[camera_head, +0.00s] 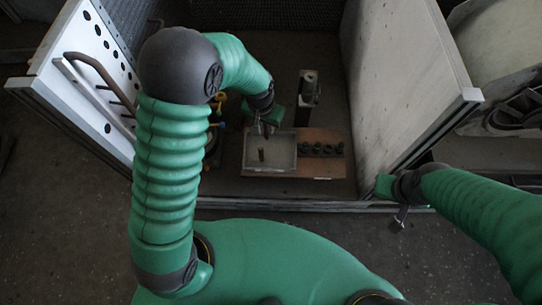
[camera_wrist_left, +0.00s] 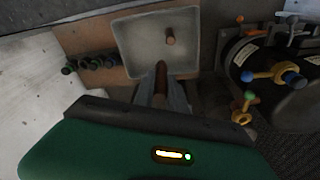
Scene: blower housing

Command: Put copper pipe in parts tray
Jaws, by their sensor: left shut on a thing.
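The parts tray (camera_head: 284,161) is a shallow grey rectangular tray on a brown board; it also shows in the left wrist view (camera_wrist_left: 135,42). A short copper pipe (camera_wrist_left: 170,36) is inside the tray and shows small in the head view (camera_head: 261,155). My left gripper (camera_head: 264,130) is at the tray's far edge. In the left wrist view its fingers (camera_wrist_left: 160,92) are shut on another copper pipe (camera_wrist_left: 160,76), whose end points toward the tray. Whether this pipe touches the tray is unclear. My right gripper (camera_head: 399,217) hangs by the housing's front right corner, away from the tray; its jaws are too small to read.
Several dark knobs (camera_head: 322,149) stand on the board right of the tray. A grey upright post (camera_head: 308,90) stands behind it. A dark round unit with coloured handles (camera_wrist_left: 275,65) is close beside the tray. White side walls (camera_head: 405,85) bound the space.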

